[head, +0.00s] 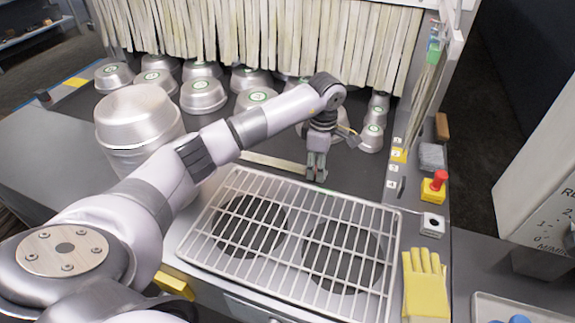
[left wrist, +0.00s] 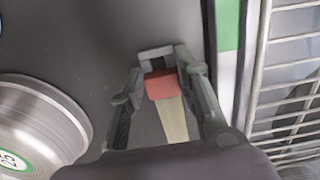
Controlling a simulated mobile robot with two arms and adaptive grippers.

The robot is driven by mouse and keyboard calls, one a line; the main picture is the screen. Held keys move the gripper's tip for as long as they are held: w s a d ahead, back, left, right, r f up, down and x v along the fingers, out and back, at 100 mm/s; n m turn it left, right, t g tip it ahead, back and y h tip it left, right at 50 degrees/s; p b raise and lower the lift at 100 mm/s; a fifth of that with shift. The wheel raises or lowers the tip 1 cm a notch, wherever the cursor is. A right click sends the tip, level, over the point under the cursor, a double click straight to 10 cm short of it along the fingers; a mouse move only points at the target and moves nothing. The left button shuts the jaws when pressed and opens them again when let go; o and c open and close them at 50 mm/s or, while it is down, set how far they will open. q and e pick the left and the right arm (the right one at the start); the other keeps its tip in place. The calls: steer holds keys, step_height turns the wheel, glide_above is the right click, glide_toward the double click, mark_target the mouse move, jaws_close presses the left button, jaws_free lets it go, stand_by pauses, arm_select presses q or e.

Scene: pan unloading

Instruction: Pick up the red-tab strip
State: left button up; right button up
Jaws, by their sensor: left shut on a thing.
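The red-tab strip is a long pale strip (head: 270,161) lying to the left of my left gripper (head: 316,172) in the head view, just behind the wire rack. Its red tab (left wrist: 160,86) shows in the left wrist view between the two fingers of my left gripper (left wrist: 161,66), with the pale strip (left wrist: 173,120) running down from it. The left gripper is shut on the tab. In the head view the fingers hide the tab. I cannot tell whether the strip is lifted off the dark surface. My right gripper is not in view.
A wire rack (head: 232,262) lies in front of the gripper. Several metal pans (head: 203,95) stand behind, below hanging pale strips (head: 290,40). A tall pan stack (head: 138,120) stands at left. A red button (head: 438,181) and yellow gloves (head: 426,285) are at right.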

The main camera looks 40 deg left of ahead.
arm_select(q)
steer(key=shift+r, duration=0.15)
steer(key=shift+r+p, duration=0.55)
steer(key=shift+r, duration=0.05)
step_height(320, 180, up, 19)
steer(key=p, duration=1.1)
steer(key=shift+f, duration=0.2)
steer(key=shift+f, duration=0.1)
